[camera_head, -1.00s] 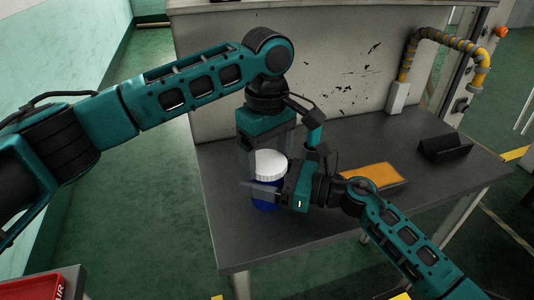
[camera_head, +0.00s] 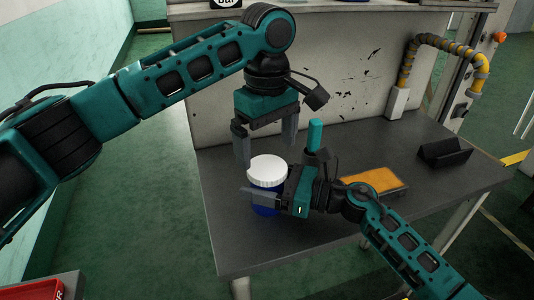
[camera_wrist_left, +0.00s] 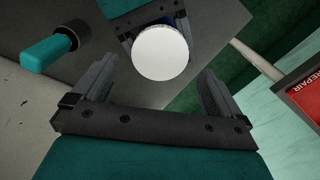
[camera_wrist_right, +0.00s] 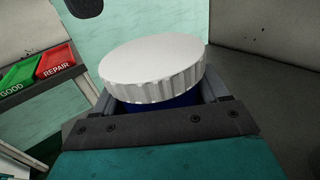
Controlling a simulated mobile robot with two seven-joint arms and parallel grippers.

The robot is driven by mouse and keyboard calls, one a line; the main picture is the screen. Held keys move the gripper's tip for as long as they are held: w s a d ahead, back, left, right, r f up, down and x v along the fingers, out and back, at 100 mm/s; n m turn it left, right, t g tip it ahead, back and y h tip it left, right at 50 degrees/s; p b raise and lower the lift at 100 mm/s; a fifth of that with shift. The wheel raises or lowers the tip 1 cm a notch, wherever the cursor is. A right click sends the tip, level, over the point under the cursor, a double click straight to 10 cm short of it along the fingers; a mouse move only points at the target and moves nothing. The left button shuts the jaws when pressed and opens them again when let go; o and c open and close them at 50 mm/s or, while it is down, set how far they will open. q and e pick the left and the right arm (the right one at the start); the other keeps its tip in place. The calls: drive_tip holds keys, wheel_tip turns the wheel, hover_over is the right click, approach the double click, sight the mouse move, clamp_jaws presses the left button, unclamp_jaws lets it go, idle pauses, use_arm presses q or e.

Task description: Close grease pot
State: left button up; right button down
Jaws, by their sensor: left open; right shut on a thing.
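The grease pot is a blue jar (camera_head: 264,210) with a white ribbed lid (camera_head: 267,170) on its top, near the table's left edge. My right gripper (camera_head: 262,193) is shut around the blue body from the right. In the right wrist view the lid (camera_wrist_right: 152,68) looks slightly tilted, with blue jar below it; whether it is screwed down I cannot tell. My left gripper (camera_head: 266,150) points down, open and empty, above the lid. In the left wrist view the round lid top (camera_wrist_left: 161,53) lies beyond the spread fingers, touched by neither.
A teal upright handle (camera_head: 315,134) with a dark base stands just behind my right gripper. An orange-topped tray (camera_head: 374,180) and a black holder (camera_head: 444,151) lie further right. A wall panel (camera_head: 350,75) bounds the back. Red (camera_wrist_right: 54,62) and green (camera_wrist_right: 19,75) bins stand away from the table.

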use_arm(q)
drive_tip(key=shift+r, duration=0.25)
wheel_tip(320, 180, up, 12)
idle(0.7)
use_arm(e)
unclamp_jaws()
drive_tip(key=shift+d, duration=0.1)
use_arm(q)
drive_tip(key=shift+f+b, duration=0.5)
drive_tip(key=shift+f, duration=0.05)
use_arm(e)
drive_tip(key=v, duration=1.2)
drive_tip(key=shift+s+d, duration=0.15)
drive_tip(key=shift+d, duration=0.2)
